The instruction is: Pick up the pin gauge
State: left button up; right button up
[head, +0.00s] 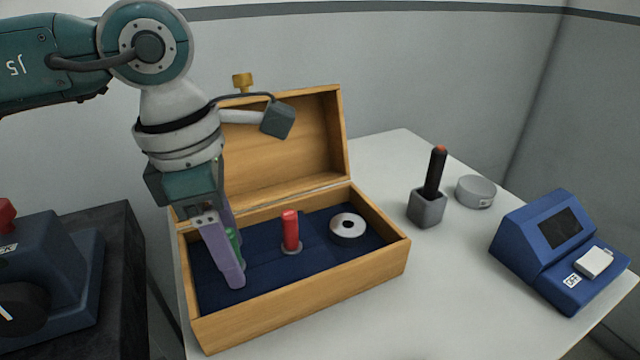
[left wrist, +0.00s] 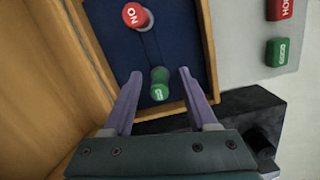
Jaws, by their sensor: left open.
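The open wooden box (head: 300,297) has a dark blue lining and holds two upright pin gauges and a steel ring (head: 348,227). The green-topped gauge (head: 234,242) is partly hidden by my left gripper (head: 237,274). In the left wrist view, that green gauge (left wrist: 160,88) stands between the two spread fingers of my left gripper (left wrist: 160,74), with a gap on each side. The red-topped gauge (head: 290,229) stands in the middle of the box, to the right; it also shows in the left wrist view (left wrist: 136,16). My left gripper is open, pointing down into the box.
The box lid (head: 300,135) stands open behind. On the white table (head: 440,290) are a grey block (head: 427,208) with a black-handled tool, a round grey tin (head: 476,191) and a blue device (head: 550,245). A dark stand with a blue machine (head: 50,270) is at left.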

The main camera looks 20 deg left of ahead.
pick_arm(q)
grip_shut()
dwell(0.3)
dwell(0.4)
